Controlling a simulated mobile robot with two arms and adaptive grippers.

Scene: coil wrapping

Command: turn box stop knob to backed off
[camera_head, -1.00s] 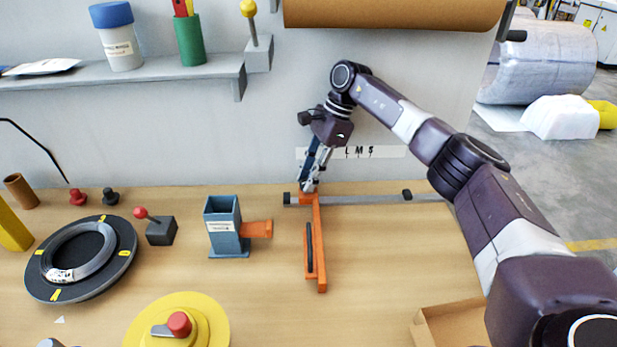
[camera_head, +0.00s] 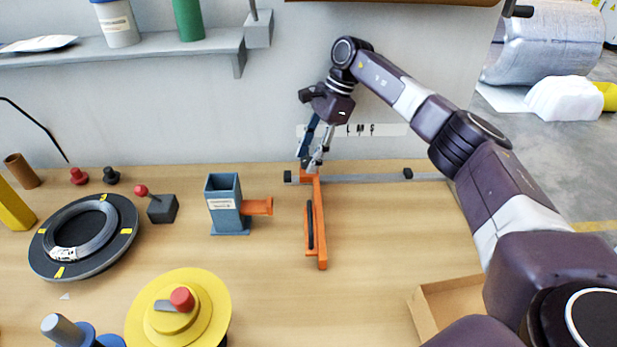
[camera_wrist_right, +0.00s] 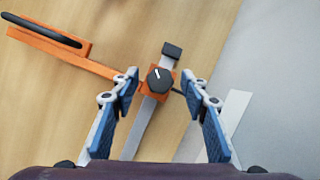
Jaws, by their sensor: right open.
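The box stop is an orange arm (camera_head: 320,235) on a grey rail (camera_head: 370,178) along the back of the table. Its black round knob (camera_wrist_right: 160,80) with a white pointer line shows in the right wrist view on the orange block; the pointer leans toward the upper left there. In the head view the knob is hidden by the fingers. My right gripper (camera_head: 309,164) is over the rail end of the stop, fingers pointing down. In the wrist view its open blue fingers (camera_wrist_right: 160,84) stand on either side of the knob, with gaps visible. My left gripper is not in view.
A strip marked L M S (camera_head: 365,130) is on the wall behind the rail. A blue-grey holder (camera_head: 224,205) with an orange side piece stands left of the stop. A cardboard box (camera_head: 450,303) lies front right. The table between them is clear.

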